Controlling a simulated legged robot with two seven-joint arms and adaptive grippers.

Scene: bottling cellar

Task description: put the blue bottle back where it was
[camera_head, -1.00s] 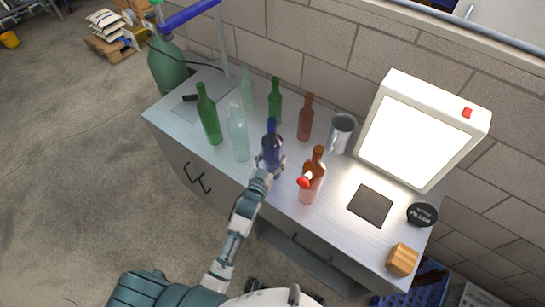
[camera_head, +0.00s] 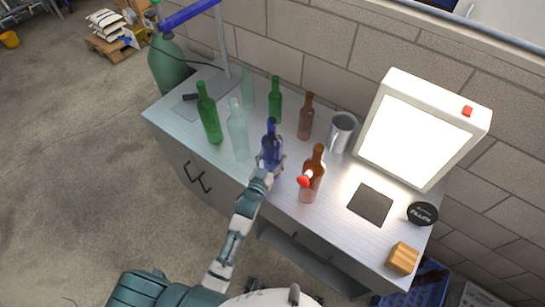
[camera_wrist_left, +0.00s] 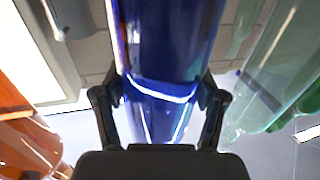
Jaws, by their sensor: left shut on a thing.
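The blue bottle (camera_head: 271,145) is upright at the front middle of the bench, between a clear bottle on its left and a brown bottle on its right. My left gripper (camera_head: 269,170) is shut around its lower part, and the bottle also fills the middle of the left wrist view (camera_wrist_left: 165,45) between the two fingers (camera_wrist_left: 160,100). I cannot tell whether the bottle's base touches the bench top. My right gripper is not in view.
Close by stand a clear bottle (camera_head: 238,135), green bottles (camera_head: 209,118) (camera_head: 275,103), and brown bottles (camera_head: 306,122) (camera_head: 312,180). A metal mug (camera_head: 341,132), a lit panel (camera_head: 413,140), a dark square pad (camera_head: 370,205), a black round item (camera_head: 422,214) and a wooden block (camera_head: 402,258) are to the right.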

